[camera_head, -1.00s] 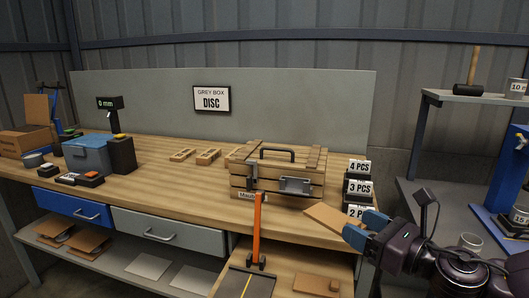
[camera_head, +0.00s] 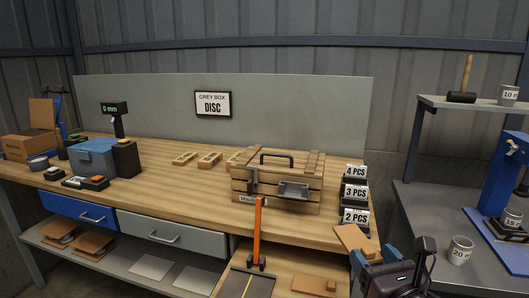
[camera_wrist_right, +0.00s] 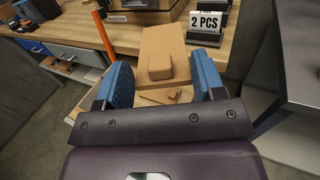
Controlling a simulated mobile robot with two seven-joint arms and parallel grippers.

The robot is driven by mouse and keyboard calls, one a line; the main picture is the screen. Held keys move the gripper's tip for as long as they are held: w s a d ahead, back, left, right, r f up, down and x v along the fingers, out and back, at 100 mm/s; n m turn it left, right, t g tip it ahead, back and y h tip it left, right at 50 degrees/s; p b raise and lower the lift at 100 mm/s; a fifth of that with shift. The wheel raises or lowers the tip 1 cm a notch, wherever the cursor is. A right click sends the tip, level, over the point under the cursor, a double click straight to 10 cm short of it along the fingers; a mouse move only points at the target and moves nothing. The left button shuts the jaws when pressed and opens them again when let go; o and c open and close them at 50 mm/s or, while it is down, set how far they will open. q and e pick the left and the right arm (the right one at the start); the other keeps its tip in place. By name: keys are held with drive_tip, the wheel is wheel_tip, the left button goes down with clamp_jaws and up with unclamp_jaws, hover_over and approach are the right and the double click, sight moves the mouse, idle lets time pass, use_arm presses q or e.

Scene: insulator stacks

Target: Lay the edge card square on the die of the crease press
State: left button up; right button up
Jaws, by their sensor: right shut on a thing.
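My right gripper (camera_head: 375,258) is at the lower right of the head view. It is shut on the edge card, a flat brown card (camera_head: 352,238) that reaches out beyond the blue fingers. The right wrist view shows the card (camera_wrist_right: 163,42), with a small brown block on it between the fingers (camera_wrist_right: 162,70). A dark plate with a yellow line (camera_head: 244,285) and an upright orange lever (camera_head: 259,230) stands at the bench front, left of the gripper. I cannot tell for certain that this is the crease press. My left gripper is not in view.
A wooden crate (camera_head: 277,185) stands on the bench (camera_head: 160,190), beside number signs (camera_head: 355,194). A lower wooden surface (camera_head: 285,275) holds a brown piece (camera_head: 314,285). A blue press (camera_head: 505,180) and cups (camera_head: 460,250) stand on the right-hand shelving.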

drive_tip(key=s+f+m+h+p, duration=0.2)
drive_tip(key=s+f, duration=0.3)
drive_tip(key=s, duration=0.4)
drive_tip(key=shift+s+a+h+p, duration=0.15)
drive_tip(key=shift+s+h+p, duration=0.1)
drive_tip(key=shift+h+p, duration=0.45)
